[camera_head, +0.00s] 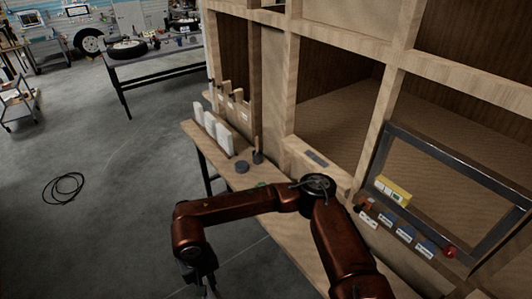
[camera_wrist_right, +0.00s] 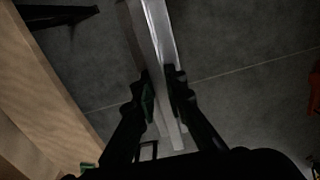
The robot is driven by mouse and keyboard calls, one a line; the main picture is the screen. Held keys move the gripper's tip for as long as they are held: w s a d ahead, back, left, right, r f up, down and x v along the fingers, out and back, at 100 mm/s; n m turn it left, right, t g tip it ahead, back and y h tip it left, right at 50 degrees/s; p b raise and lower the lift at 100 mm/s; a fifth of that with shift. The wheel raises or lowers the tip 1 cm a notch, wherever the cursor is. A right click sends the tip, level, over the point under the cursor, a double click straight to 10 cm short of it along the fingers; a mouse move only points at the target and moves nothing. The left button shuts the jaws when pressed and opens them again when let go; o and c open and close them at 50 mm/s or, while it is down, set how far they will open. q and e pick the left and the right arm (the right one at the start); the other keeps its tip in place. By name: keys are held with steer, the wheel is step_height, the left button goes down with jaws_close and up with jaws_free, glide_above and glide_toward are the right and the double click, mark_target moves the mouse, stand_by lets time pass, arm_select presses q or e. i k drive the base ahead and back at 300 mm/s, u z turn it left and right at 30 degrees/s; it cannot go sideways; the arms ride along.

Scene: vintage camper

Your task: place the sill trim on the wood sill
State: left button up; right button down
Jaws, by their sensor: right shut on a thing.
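The sill trim, a long pale metal strip (camera_wrist_right: 150,35), shows in the right wrist view. It runs from the top edge down between the fingers. My right gripper (camera_wrist_right: 162,92) is shut on it, with dark floor below. In the head view, my right wrist hangs at the lower left, beyond the bench's left side, over the floor; fingers and strip are hard to make out there. A wooden ledge (camera_head: 301,152) below the middle cabinet opening looks like the wood sill, with a small dark plate (camera_head: 317,159) on it. My left gripper is out of view.
A narrow wooden bench (camera_head: 283,235) runs along the cabinet, holding white blocks (camera_head: 213,130) and a dark round puck (camera_head: 242,167). The floor at left is open, with a coiled cable (camera_head: 63,188).

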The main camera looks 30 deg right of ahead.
mark_target(317, 158)
steer(key=u, duration=0.3)
steer(key=i, duration=1.6)
steer(key=z, duration=0.5)
steer(key=i, duration=0.95)
steer(key=z, duration=0.85)
